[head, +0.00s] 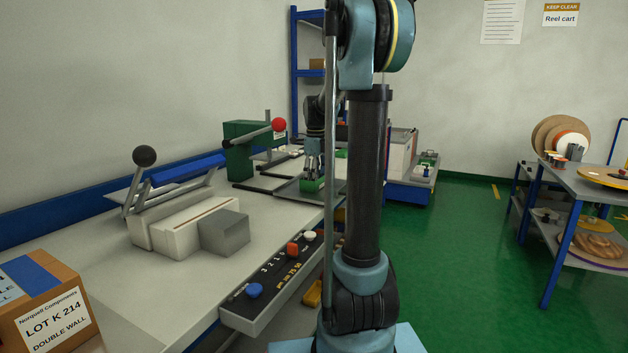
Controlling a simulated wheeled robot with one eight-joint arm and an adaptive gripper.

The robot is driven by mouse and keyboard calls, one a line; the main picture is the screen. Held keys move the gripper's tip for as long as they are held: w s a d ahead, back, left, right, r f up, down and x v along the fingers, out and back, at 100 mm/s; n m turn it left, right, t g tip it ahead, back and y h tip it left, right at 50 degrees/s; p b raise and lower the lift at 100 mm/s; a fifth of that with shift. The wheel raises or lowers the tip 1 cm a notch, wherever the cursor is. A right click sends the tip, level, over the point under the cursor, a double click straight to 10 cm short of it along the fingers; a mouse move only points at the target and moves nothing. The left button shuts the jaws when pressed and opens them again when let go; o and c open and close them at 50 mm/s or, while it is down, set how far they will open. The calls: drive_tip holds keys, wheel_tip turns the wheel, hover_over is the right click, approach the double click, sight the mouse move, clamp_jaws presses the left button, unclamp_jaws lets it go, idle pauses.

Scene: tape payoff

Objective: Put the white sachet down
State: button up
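My gripper (312,178) points down over the far part of the bench, just left of my own arm column. Its fingertips are at a small green item (312,185) on a dark grey plate (290,191). The view is too small to tell whether the fingers are open or shut, or whether they touch the green item. I cannot make out a white sachet for certain. My arm hides part of the bench behind and to the right of the gripper.
A green press with a red-knobbed lever (248,150) stands left of the gripper. A lever sealer (175,205) and grey block (224,233) are nearer. A cardboard box (75,338) is front left. A button panel (272,275) lines the bench edge. A reel cart (575,180) stands right.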

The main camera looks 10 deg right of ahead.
drive_tip(key=shift+f, duration=0.1)
drive_tip(key=o, duration=1.1)
wheel_tip(320, 180, up, 12)
drive_tip(key=shift+r, duration=0.15)
